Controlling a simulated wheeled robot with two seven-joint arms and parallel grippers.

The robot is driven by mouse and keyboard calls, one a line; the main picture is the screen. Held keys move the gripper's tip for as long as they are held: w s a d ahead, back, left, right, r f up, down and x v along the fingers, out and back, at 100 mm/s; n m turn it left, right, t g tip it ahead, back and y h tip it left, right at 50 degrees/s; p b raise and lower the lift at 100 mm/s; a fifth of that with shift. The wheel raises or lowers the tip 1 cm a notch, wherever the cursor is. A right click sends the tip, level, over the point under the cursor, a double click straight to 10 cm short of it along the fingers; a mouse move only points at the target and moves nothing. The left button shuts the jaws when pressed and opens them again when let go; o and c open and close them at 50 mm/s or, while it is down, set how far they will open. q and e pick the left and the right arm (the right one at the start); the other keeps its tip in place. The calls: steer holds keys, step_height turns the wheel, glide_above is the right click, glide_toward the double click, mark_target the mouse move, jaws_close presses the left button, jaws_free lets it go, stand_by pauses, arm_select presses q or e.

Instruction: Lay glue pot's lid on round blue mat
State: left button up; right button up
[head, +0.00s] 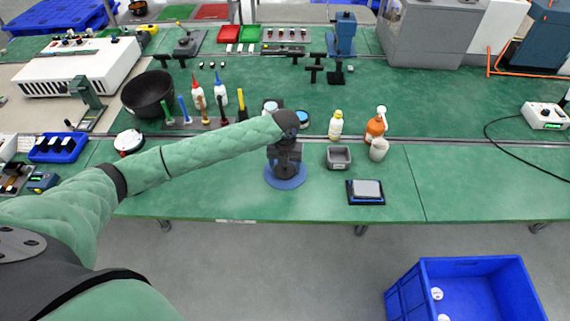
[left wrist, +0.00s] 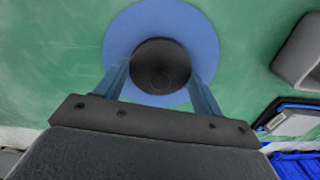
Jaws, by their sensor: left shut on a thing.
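The round blue mat (head: 287,182) lies near the front edge of the green bench, and it also shows in the left wrist view (left wrist: 117,35). My left gripper (left wrist: 160,82) is over the mat, pointing down, with its two fingers on either side of a dark round lid (left wrist: 160,62). The gripper is shut on the lid. In the head view my left gripper (head: 285,172) hides most of the lid. My right gripper is not in view.
A grey square bin (head: 339,158) and a black-framed scale (head: 366,192) stand right of the mat. Jars and bottles (head: 336,125) stand behind. The bench is clear left of the mat. A blue crate (head: 470,268) stands on the floor at right.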

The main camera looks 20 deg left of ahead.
arm_select(q)
steer(key=shift+f, duration=0.15)
steer(key=o, duration=1)
steer(key=shift+c, duration=0.2)
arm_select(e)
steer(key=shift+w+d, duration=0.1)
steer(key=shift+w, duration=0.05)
arm_select(q)
steer(key=shift+r, duration=0.45)
step_height(320, 180, up, 11)
steer(key=b, duration=0.4)
steer(key=shift+r+b, duration=0.2)
steer(key=shift+b, duration=0.2)
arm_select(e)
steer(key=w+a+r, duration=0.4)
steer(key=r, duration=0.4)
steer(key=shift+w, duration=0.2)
arm_select(q)
steer(key=shift+f, duration=0.1)
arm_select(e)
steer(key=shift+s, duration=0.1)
